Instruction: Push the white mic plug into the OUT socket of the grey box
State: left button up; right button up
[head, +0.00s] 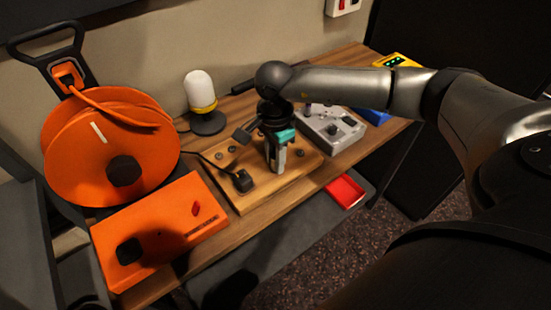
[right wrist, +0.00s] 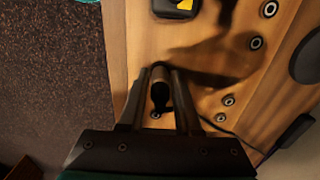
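My right gripper (head: 277,168) points down over the wooden board (head: 222,187) on the desk. In the right wrist view its two fingers (right wrist: 159,82) stand on either side of a small dark, rounded piece. I cannot tell whether they grip it or whether it is the mic plug. No plug is clearly recognisable as white. My left gripper is not in view.
A black plug (head: 242,181) with a cable lies on the board, among several round sockets (right wrist: 256,43). An orange reel (head: 80,150), an orange panel (head: 165,235) and a white-domed lamp (head: 199,88) stand left.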

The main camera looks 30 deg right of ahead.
grip_shut()
dwell(0.9)
jog(key=shift+r, duration=0.1)
jog(key=shift+r+p, duration=2)
jog(key=shift+r, duration=0.9)
